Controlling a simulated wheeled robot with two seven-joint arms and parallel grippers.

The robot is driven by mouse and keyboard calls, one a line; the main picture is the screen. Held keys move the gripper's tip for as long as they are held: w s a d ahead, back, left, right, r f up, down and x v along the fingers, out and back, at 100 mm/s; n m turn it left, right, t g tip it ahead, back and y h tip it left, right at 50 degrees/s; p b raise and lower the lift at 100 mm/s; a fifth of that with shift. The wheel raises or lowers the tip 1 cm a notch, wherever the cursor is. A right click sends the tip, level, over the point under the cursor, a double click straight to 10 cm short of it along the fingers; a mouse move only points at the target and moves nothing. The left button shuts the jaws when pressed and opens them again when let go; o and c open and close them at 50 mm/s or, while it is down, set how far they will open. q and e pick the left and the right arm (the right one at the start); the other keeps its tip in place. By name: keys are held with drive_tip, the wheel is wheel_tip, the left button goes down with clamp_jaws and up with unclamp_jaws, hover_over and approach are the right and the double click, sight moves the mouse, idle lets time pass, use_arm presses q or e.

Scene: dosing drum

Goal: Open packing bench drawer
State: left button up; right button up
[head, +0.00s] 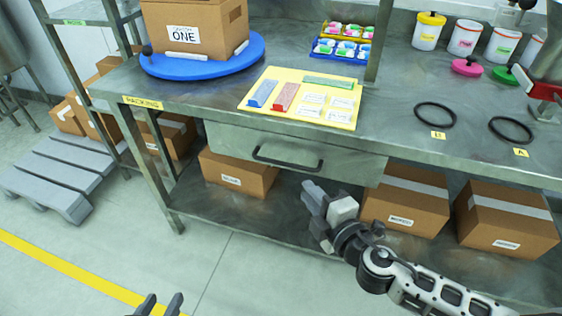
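The packing bench (190,98) is a grey metal table with a yellow "PACKING" label on its front edge. Its drawer (228,139) sits under the top, its front appearing flush, so it looks shut. A dark bar handle (287,164) runs across the drawer front. My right gripper (312,192) is below and slightly right of the handle, apart from it, in front of the lower shelf. Its fingers are seen from the side and their gap is unclear. My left gripper (160,305) shows only two dark fingertips at the bottom edge, spread apart and empty, far from the drawer.
Cardboard boxes stand on the lower shelf, left (238,172) and right (405,197). A blue turntable (203,69) with a carton and a yellow board (262,100) are on the bench top. A grey pallet (55,178) lies at left. The floor in front is clear.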

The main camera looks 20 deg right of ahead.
sight(284, 165)
drive_tip(key=x, duration=1.3)
clamp_jaws()
